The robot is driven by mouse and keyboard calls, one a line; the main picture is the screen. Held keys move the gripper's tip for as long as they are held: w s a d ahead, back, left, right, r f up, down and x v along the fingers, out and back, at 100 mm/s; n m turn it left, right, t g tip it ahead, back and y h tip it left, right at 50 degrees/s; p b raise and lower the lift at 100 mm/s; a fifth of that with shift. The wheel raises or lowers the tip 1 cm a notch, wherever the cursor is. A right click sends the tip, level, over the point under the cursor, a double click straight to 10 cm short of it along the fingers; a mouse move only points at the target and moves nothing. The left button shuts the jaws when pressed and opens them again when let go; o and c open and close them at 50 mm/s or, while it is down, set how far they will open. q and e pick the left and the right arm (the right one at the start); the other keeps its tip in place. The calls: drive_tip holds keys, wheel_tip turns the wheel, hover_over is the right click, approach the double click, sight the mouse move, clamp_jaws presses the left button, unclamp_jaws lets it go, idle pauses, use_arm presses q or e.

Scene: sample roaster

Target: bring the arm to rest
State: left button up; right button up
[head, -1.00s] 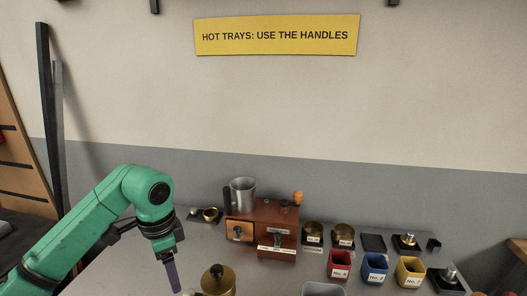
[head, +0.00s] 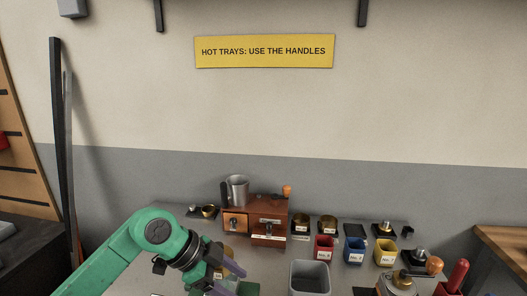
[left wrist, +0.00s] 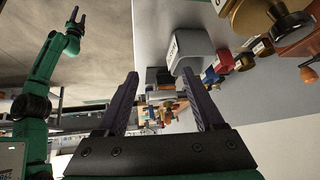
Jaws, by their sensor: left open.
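My left gripper (head: 236,277) is at the lower middle of the head view, in front of the wooden grinder box (head: 256,214). Its two dark fingers are apart, with nothing held between them. In the left wrist view the fingers (left wrist: 163,95) are spread and the space between them is empty. A brass vessel is partly hidden behind the gripper in the head view.
A grey bin (head: 310,280) stands right of the gripper. Red (head: 324,247), blue (head: 354,251) and yellow (head: 386,252) cups stand beyond it. Brass tins (head: 328,222) sit behind them. A brass-topped item (head: 402,280) and red handle (head: 457,273) are at lower right.

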use_arm(q)
drive_tip(key=s+d+r+m+t+h, duration=0.1)
drive_tip(key=d+r+m+t+h, duration=0.15)
drive_tip(key=d+r+h, duration=0.85)
drive_tip(key=w+a+r+n+t+y, duration=0.25)
drive_tip(key=a+n+t, duration=0.2)
drive_tip(key=t, duration=0.25)
drive_tip(key=w+a+r+n+t+y, duration=0.1)
drive_tip(key=w+a+r+n+t, duration=0.25)
drive_tip(key=a+t, duration=0.25)
drive_tip(key=w+a+f+n+y, duration=0.1)
drive_tip(key=a+f+n+y, duration=1.1)
drive_tip(key=a+f+y, duration=0.35)
drive_tip(key=s+a+f+g, duration=0.3)
drive_tip(key=s+f+g, duration=0.55)
drive_tip(key=f, duration=0.55)
drive_tip(key=s+f+m+g, duration=0.2)
drive_tip(key=s+f+g, duration=0.45)
drive_tip(key=s, duration=0.65)
wheel_tip(320, 180, down, 25)
drive_tip(key=s, duration=0.2)
drive_tip(key=s+a+f, duration=0.2)
drive_tip(key=s+f, duration=1.1)
drive_tip(key=s, duration=0.3)
drive_tip(key=shift+f+g+h, duration=0.25)
drive_tip(key=shift+g+h, duration=0.05)
drive_tip(key=shift+g, duration=0.15)
use_arm(e)
drive_tip(key=shift+s, duration=0.35)
